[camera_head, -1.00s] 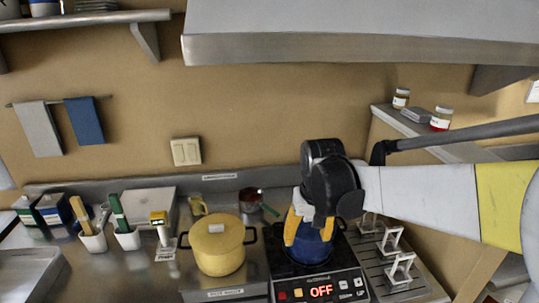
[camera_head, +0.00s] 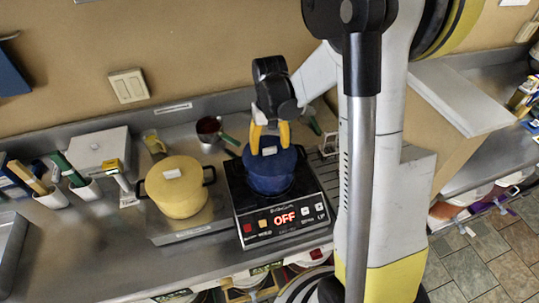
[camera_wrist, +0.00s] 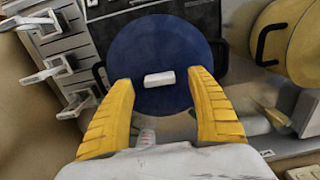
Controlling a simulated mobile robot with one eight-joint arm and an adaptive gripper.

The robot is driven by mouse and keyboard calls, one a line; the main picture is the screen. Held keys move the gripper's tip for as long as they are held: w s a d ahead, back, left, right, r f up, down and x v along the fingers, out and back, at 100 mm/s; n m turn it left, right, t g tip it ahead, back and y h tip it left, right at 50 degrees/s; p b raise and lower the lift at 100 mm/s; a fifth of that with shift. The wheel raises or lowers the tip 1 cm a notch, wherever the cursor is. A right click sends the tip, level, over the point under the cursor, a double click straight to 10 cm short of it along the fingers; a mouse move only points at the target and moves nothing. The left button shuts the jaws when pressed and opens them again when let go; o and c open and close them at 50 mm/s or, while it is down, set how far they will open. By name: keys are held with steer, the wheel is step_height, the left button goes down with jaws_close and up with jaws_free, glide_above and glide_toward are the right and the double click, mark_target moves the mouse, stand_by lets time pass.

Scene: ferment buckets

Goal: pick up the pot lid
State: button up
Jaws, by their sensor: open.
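The blue pot (camera_head: 270,182) stands on the black induction cooker, with its round blue pot lid (camera_head: 284,161) on top. In the wrist view the lid (camera_wrist: 180,50) fills the upper middle, with a small white block-shaped handle (camera_wrist: 159,79) at its centre. My gripper (camera_head: 270,145) is above the lid with its yellow fingers pointing down. In the wrist view my gripper (camera_wrist: 165,90) is open, one finger on each side of the handle and apart from it. The gap in height between fingertips and lid is hard to judge.
The induction cooker (camera_head: 284,217) reads OFF. A yellow lidded pot (camera_head: 178,188) stands to its left. A dark red saucepan (camera_head: 208,128) with a green handle is behind. White racks (camera_wrist: 60,70) stand beside the blue pot. Utensil holders (camera_head: 52,197) are at far left.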

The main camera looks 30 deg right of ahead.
mark_target(270, 152)
step_height(270, 152, down, 3)
steer(key=shift+w+d+r, duration=0.1)
steer(key=shift+w+r, duration=0.05)
steer(key=c, duration=1.3)
steer(key=shift+c, duration=0.3)
steer(key=shift+r, duration=0.15)
